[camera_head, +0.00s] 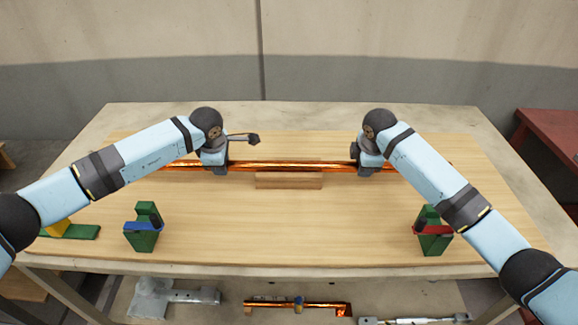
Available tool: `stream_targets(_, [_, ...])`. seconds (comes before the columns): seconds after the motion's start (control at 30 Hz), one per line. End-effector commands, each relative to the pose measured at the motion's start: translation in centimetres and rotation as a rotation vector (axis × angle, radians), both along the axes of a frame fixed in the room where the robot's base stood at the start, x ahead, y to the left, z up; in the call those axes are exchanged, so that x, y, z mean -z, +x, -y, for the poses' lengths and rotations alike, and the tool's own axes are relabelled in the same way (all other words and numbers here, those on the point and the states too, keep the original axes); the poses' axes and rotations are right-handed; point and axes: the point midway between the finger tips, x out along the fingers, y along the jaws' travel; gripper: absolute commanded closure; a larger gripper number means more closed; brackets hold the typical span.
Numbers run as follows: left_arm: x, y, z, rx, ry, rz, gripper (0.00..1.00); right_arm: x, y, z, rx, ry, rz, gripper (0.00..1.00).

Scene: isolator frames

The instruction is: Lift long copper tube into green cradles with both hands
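The long copper tube (290,166) lies crosswise over the back half of the wooden board, just behind or above a low wooden block. My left gripper (217,170) points down at the tube's left part, and my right gripper (367,170) points down at its right part. Both sets of fingers are at the tube, but the view does not show whether they are closed on it. A green cradle with a blue band (143,236) stands at the front left. A green cradle with a red band (433,240) stands at the front right.
The wooden block (288,181) sits at the board's middle. A dark-tipped grey tool (244,138) shows beyond my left gripper. A green and yellow piece (70,231) lies at the front left. The board between the cradles is clear. Metal parts lie on a lower shelf.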

Motion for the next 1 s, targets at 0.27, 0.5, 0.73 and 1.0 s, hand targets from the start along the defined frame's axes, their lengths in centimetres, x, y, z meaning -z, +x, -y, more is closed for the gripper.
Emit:
stream_targets(0.27, [-0.4, 0.1, 0.0, 0.0, -0.002, 0.004, 1.0, -0.4, 0.1, 0.0, 0.0, 0.001, 0.004, 1.0])
stream_targets(0.5, [-1.2, 0.1, 0.0, -0.001, -0.001, 0.004, 1.0, -1.2, 0.1, 0.0, 0.0, 0.001, 0.004, 1.0])
stream_targets(0.73, [-3.1, 0.1, 0.0, -0.001, -0.001, 0.005, 1.0, -3.1, 0.1, 0.0, 0.0, 0.001, 0.004, 1.0])
stream_targets(1.0, [-5.9, 0.1, 0.0, -0.001, -0.001, 0.005, 1.0, -5.9, 0.1, 0.0, 0.0, 0.001, 0.004, 1.0])
